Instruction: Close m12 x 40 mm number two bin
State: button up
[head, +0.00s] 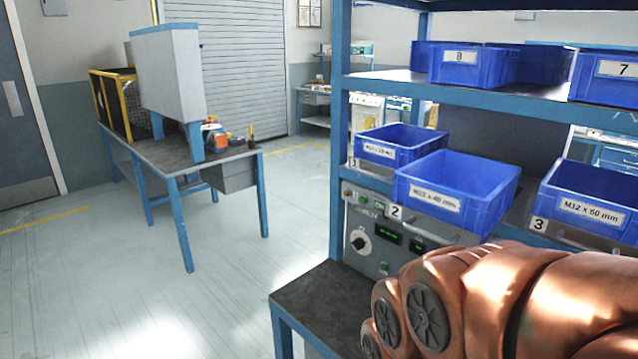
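The M12 x 40 mm bin (440,203) is a blue open-topped box with a white label on its front, on the middle shelf of the blue rack. A tag marked 2 (395,212) sits at its lower left. The bin stands farther forward than the number 1 bin (388,146) to its left, and looks pulled out past the shelf edge. It appears empty inside. My copper-coloured arm crosses the lower right, below and in front of the bin. My gripper is outside the picture.
The M12 x 50 mm bin (590,211), tagged 3, stands to the right. Bins 8 (460,58) and 7 (622,70) sit on the shelf above. A control panel (380,245) is below. A grey-topped workbench (150,153) stands left, with open floor between.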

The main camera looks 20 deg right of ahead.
aim_at(448, 197)
jog(key=z, duration=2.6)
jog(key=k, duration=0.95)
jog(key=u, duration=1.9)
